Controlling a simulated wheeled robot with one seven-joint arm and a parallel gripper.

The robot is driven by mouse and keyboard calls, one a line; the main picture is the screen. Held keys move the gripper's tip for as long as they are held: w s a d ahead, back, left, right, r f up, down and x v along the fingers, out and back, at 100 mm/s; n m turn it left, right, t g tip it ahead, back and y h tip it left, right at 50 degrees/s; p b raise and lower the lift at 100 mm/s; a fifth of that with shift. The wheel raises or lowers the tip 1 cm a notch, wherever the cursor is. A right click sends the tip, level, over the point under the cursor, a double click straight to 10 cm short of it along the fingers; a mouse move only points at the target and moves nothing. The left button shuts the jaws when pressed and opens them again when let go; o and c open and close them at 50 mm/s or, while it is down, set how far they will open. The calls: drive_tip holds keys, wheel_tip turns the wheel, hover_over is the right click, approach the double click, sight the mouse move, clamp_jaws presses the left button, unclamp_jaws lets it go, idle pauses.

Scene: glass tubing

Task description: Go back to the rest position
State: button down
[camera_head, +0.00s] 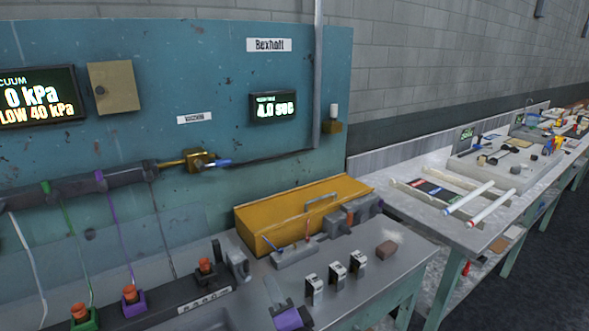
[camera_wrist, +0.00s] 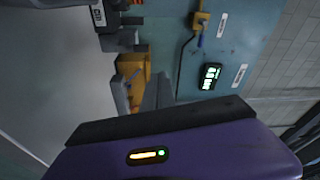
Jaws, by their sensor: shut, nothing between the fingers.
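My gripper (camera_wrist: 158,80) shows in the wrist view as two grey fingers together, above a dark edge and a purple body with a small lit indicator. The fingers are shut and hold nothing. In the head view, a purple and grey part at the bottom edge, low in front of the bench, looks like my gripper (camera_head: 274,288); most of it is cut off by the frame. No thing touches the fingers in either view.
A blue panel (camera_head: 225,60) stands behind the bench, with a vacuum display (camera_head: 40,97) and a timer display (camera_head: 273,108). A yellow box (camera_head: 300,215), several switches and a brown block (camera_head: 387,249) are on the bench. A side table (camera_head: 415,212) holds two white tubes.

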drive_tip(key=s+d+f+n+t+h, duration=0.15)
drive_tip(key=s+d+n, duration=0.25)
drive_tip(key=s+d, duration=0.65)
drive_tip(key=s+d+n+h, duration=0.35)
drive_tip(key=s+d, duration=0.35)
drive_tip(key=s, duration=0.6)
drive_tip(key=s+d+n+g+h, duration=0.1)
drive_tip(key=s+d, duration=0.3)
drive_tip(key=s, duration=0.8)
drive_tip(key=s+d+n+g+h, duration=0.1)
drive_tip(key=s+d, duration=0.3)
drive_tip(key=s, duration=0.8)
drive_tip(key=shift+s+n+g+h, duration=0.35)
drive_tip(key=shift+g+h, duration=0.15)
drive_tip(key=shift+g, duration=0.35)
